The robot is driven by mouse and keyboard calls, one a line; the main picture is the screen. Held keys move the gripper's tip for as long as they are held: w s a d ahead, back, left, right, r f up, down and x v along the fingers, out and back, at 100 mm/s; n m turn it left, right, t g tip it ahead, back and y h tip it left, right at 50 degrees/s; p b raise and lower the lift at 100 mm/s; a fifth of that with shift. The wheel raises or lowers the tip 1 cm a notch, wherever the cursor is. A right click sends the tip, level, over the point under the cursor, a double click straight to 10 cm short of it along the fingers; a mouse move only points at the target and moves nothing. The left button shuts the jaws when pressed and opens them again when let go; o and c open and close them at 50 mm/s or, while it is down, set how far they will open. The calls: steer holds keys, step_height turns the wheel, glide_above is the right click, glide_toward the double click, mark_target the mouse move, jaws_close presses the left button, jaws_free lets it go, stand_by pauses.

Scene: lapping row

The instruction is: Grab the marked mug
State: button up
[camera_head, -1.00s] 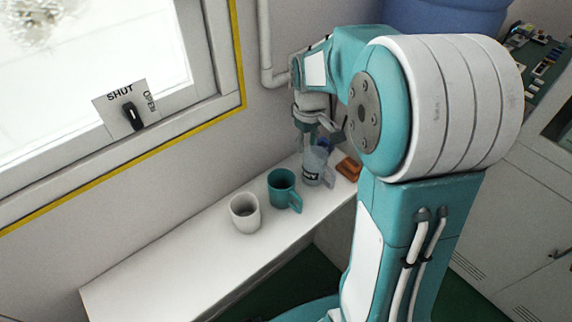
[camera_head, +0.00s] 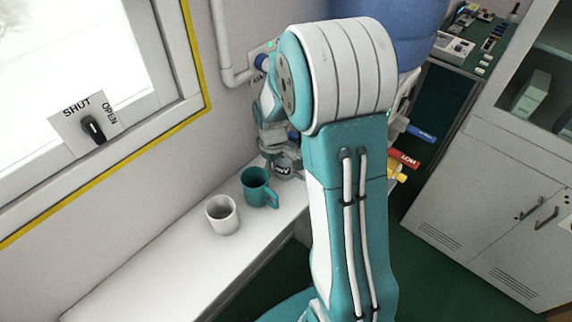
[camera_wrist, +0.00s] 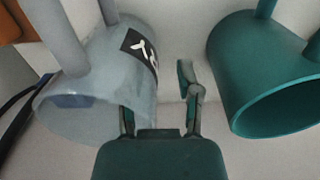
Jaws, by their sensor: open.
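The marked mug (camera_wrist: 95,85) is grey-blue with a black label bearing a white mark. It fills the left of the wrist view, its open rim towards the camera. In the head view only part of the mug (camera_head: 284,168) shows below my wrist. My gripper (camera_wrist: 158,105) is open at the mug's rim. One finger overlaps the mug near the rim; the other is in the gap between it and the teal mug (camera_wrist: 228,75). I cannot tell whether the first finger is inside the mug. In the head view my gripper (camera_head: 275,148) is partly hidden by my arm.
The teal mug stands close beside the marked mug on the white shelf (camera_head: 150,265), and a white mug (camera_head: 222,215) stands nearer. The wall and a pipe (camera_head: 222,45) are behind. An orange-brown block (camera_wrist: 8,25) is at the wrist view's corner. The shelf's near left is clear.

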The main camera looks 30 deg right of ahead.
steer(key=shift+d, duration=0.45)
jaws_close()
steer(key=shift+a, duration=0.4)
steer(key=shift+d, duration=0.1)
